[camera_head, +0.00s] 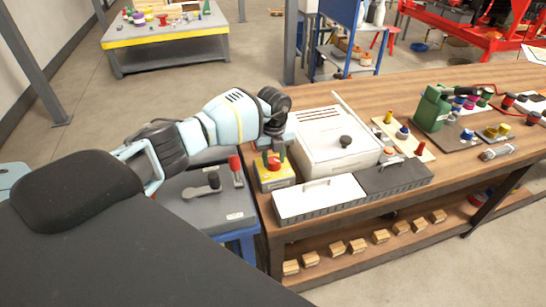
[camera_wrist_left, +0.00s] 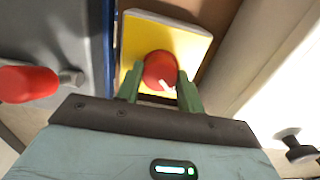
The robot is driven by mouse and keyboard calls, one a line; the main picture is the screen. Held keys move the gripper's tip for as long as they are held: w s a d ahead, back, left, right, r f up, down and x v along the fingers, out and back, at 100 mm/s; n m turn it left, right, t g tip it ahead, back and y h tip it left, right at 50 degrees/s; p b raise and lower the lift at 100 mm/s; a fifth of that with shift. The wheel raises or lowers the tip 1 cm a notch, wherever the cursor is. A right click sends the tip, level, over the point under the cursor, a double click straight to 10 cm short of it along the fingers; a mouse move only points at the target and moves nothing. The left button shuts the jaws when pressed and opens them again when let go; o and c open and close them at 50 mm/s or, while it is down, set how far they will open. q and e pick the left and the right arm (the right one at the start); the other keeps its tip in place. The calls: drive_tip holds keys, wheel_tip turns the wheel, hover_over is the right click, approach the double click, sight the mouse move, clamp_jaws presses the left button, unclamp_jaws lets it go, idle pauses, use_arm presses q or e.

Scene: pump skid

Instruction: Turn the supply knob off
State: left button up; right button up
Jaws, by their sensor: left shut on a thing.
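The supply knob (camera_head: 273,164) is a round red knob on top of a yellow box (camera_head: 274,182) near the left end of the wooden bench. In the left wrist view the red knob (camera_wrist_left: 160,67) has a white mark pointing towards the lower right, and the yellow box (camera_wrist_left: 135,45) lies around it. My left gripper (camera_wrist_left: 160,88) is shut on the knob, with one green finger on each side. In the head view the gripper (camera_head: 273,156) comes down on the knob from above. My right gripper is not in view.
A white lidded case (camera_head: 330,140) stands right of the yellow box, with a white-and-dark tray (camera_head: 318,199) in front. Left of the box, a grey panel (camera_head: 180,196) carries a black-knobbed lever (camera_head: 213,181) and a red-handled lever (camera_head: 235,165). A green device (camera_head: 430,108) stands farther right.

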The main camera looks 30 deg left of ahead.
sight(274, 159)
use_arm(q)
drive_tip(key=o, duration=1)
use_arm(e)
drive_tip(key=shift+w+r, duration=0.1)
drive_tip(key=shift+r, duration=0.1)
use_arm(q)
drive_tip(key=shift+r, duration=0.1)
wheel_tip(274, 159, up, 8)
drive_tip(key=shift+f, duration=0.15)
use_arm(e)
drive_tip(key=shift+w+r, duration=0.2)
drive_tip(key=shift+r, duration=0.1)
